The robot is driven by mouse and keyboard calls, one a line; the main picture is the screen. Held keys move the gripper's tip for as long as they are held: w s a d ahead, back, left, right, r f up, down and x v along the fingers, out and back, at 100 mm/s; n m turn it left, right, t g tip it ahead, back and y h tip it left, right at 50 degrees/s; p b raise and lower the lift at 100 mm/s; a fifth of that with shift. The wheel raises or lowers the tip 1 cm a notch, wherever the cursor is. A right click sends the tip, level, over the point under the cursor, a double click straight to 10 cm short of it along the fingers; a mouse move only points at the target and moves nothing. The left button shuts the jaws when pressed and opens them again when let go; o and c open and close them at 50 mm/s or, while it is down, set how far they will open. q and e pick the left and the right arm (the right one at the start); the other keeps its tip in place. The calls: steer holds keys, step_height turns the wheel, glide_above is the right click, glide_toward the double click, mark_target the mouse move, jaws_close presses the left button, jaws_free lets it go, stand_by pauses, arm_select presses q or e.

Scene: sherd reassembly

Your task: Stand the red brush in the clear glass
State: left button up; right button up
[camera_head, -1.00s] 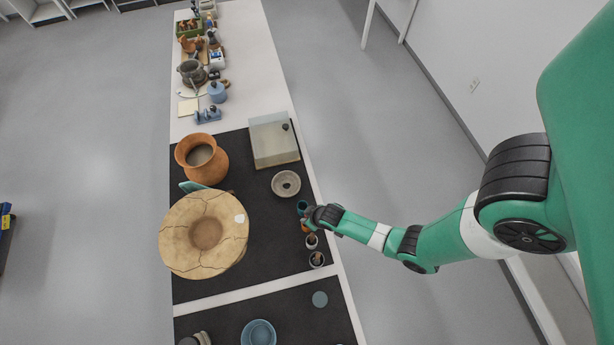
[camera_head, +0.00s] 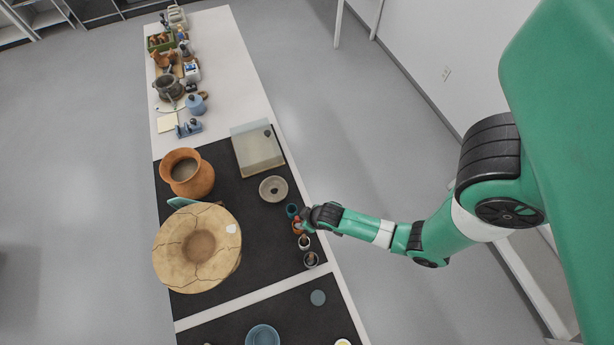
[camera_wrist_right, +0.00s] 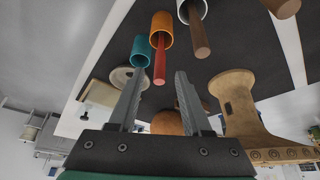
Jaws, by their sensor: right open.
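The red brush (camera_wrist_right: 160,66) stands in an orange cup (camera_wrist_right: 161,30), its handle leaning out; the orange cup also shows in the head view (camera_head: 297,228), partly covered by my gripper. My right gripper (camera_head: 303,218) is over the cup row at the table's right edge. In the right wrist view its two fingers (camera_wrist_right: 161,74) are open, with the red handle showing between the tips and apparently not touched. I cannot clearly pick out the clear glass; a grey-rimmed cup (camera_head: 311,259) holding a brown handle ends the row. My left gripper is not in view.
A teal cup (camera_head: 292,209) and a white cup (camera_head: 304,243) with a brown handle flank the orange cup closely. A grey bowl (camera_head: 273,188), a cracked wide-rimmed vessel (camera_head: 170,250) and an orange pot (camera_head: 204,184) stand nearby. Dark mat between vessel and cups is free.

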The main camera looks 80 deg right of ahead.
steer(key=p+v, duration=0.2)
steer(key=v, duration=0.3)
steer(key=shift+s+r+p, duration=0.15)
steer(key=shift+r+p, duration=0.15)
